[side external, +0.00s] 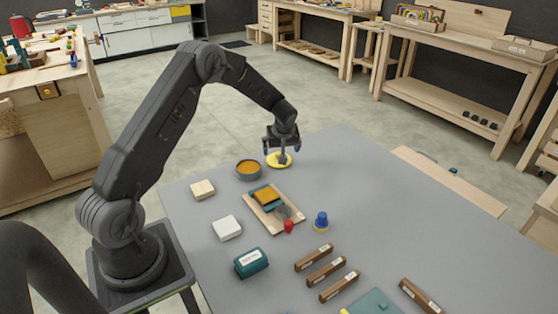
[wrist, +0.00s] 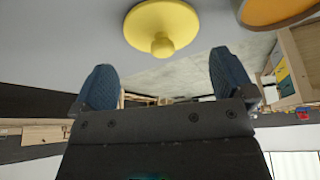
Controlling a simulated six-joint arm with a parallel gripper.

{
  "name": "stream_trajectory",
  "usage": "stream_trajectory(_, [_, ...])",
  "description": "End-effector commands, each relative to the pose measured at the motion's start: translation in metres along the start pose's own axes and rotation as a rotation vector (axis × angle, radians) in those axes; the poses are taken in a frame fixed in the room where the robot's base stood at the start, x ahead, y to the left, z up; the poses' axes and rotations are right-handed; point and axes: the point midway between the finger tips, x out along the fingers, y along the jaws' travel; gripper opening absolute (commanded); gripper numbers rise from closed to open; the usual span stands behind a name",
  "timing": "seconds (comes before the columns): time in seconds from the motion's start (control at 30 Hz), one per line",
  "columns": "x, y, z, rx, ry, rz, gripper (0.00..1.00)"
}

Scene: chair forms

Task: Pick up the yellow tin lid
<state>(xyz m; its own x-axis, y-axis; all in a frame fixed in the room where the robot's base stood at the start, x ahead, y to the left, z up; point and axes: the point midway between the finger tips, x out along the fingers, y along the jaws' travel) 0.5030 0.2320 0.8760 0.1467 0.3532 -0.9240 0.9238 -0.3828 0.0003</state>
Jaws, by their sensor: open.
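The yellow tin lid (side external: 279,160) lies on the grey table near its far edge, a flat disc with a round knob. In the wrist view the lid (wrist: 160,25) is at the top centre, knob towards me. My gripper (side external: 282,151) is just above the lid in the side view and partly covers it. In the wrist view my gripper (wrist: 165,75) shows two blue fingertips wide apart with nothing between them. The lid's knob appears beyond the fingertips; I cannot tell whether they touch the lid.
A round grey tin with an orange-brown inside (side external: 248,169) stands close left of the lid; it also shows in the wrist view (wrist: 275,10). A wooden board (side external: 273,209) with small items, a blue-topped piece (side external: 321,221) and several brown bars (side external: 326,270) lie nearer.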

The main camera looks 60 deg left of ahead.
Motion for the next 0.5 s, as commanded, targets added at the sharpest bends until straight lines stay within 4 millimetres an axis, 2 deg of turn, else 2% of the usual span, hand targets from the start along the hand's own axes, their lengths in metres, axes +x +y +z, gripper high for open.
stream_trajectory(0.3, [0.042,-0.002,-0.005,0.000,-0.001,-0.001,1.00])
stream_trajectory(0.5, [0.051,-0.002,-0.005,0.001,0.001,0.000,1.00])
